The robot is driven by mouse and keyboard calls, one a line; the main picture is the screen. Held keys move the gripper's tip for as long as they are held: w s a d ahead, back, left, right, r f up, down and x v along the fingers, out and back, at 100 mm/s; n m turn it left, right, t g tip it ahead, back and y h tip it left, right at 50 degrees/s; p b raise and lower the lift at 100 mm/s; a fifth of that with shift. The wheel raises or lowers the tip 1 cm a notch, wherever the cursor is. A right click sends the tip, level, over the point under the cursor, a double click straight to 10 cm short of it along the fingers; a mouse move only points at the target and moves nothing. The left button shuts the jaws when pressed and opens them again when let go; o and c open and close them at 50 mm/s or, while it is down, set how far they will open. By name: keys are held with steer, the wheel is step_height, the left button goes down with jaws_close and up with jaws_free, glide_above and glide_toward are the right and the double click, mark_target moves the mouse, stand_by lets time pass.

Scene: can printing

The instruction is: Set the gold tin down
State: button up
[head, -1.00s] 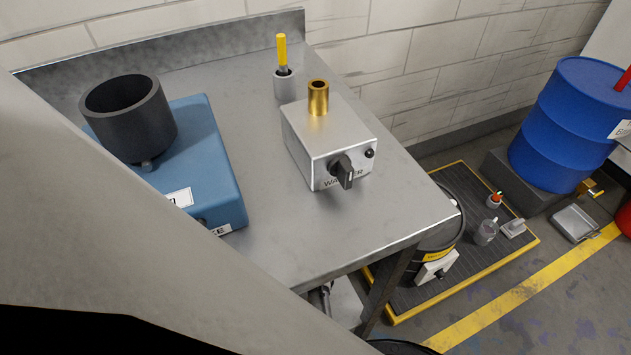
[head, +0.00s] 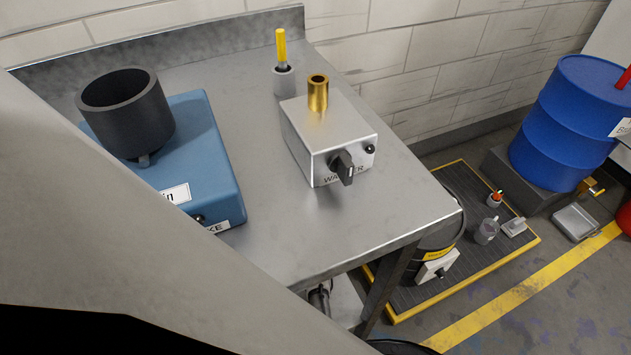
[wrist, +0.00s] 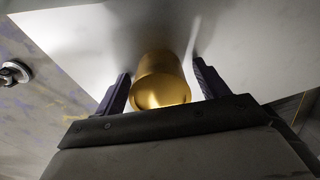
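In the wrist view the gold tin (wrist: 160,82) is between the two dark fingers of my gripper (wrist: 161,72). Its round end faces the camera. A narrow gap shows on each side between tin and fingers, so the gripper looks open around it. The far end of the tin meets a pale flat surface (wrist: 75,38); whether it rests on it is hard to tell. Neither my gripper nor this tin shows in the head view, where my pale arm covers the lower left.
A steel bench (head: 330,247) carries a blue machine (head: 212,150) with a black cup (head: 128,115), a metal warmer box (head: 325,140) with an upright gold tube (head: 318,93), and a small holder (head: 284,82) with a yellow-handled tool. The bench front is clear.

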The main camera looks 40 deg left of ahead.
step_height(320, 180, up, 12)
steer(key=shift+r+p, duration=0.2)
steer(key=shift+p, duration=0.75)
